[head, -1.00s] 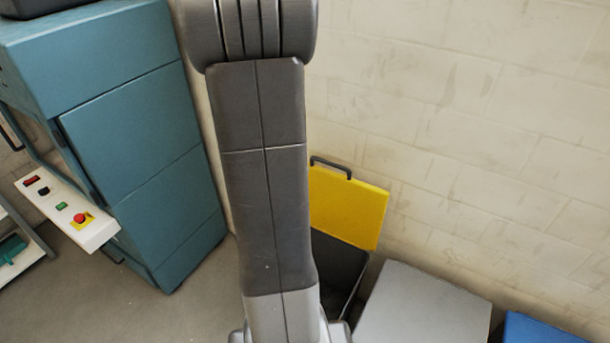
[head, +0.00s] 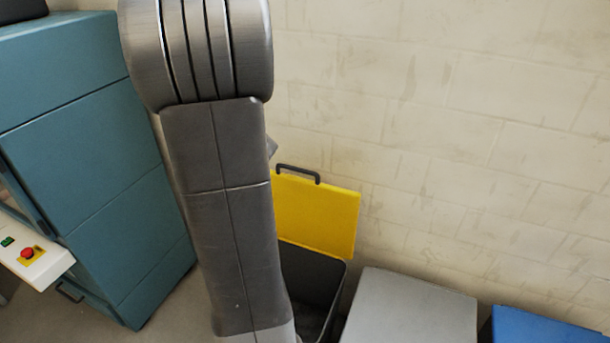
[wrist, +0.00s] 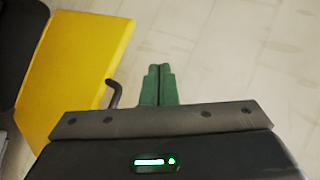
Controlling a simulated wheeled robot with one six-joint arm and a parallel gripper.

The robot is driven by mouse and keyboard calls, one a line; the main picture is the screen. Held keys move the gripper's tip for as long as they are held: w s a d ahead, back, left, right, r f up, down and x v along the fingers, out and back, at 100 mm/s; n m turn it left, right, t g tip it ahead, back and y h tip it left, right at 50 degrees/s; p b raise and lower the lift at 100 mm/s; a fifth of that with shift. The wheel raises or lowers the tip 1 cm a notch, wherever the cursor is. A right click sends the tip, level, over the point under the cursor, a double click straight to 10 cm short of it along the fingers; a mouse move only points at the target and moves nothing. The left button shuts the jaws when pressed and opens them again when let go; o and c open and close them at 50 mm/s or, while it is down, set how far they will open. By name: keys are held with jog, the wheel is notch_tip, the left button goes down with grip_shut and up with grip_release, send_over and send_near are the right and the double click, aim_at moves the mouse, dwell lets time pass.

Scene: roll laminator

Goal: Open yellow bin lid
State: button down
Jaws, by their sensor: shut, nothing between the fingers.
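The yellow bin lid (head: 317,215) stands raised against the wall side, tilted up, with its dark handle (head: 298,173) at the top edge. The open dark bin (head: 318,273) shows below it, partly hidden by my arm. In the wrist view the yellow lid (wrist: 75,70) is at the left, its handle (wrist: 115,93) just left of my gripper. My gripper (wrist: 159,70) is shut and empty, its green fingers together and apart from the handle. In the head view my arm hides the gripper.
A grey-lidded bin (head: 412,308) and a blue-lidded bin (head: 545,328) stand to the right. The teal machine (head: 95,150) with a white control panel (head: 35,262) is at the left. A pale block wall (head: 450,130) stands behind the bins.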

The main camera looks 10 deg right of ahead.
jog(key=s+d+r+n+g+h+b, duration=0.1)
jog(key=d+n+g+h+b, duration=0.6)
jog(key=d, duration=0.8)
jog(key=f, duration=0.2)
jog(key=w+d+f+y+b, duration=0.1)
jog(key=f, duration=0.2)
jog(key=w+f+n+t+y, duration=0.1)
jog(key=f, duration=0.2)
jog(key=shift+w+d+f+b, duration=0.1)
jog(key=shift+d+b, duration=0.05)
jog(key=shift+b, duration=0.25)
jog(key=shift+s+a+f, duration=0.2)
jog(key=shift+s+a, duration=0.1)
jog(key=shift+s, duration=0.1)
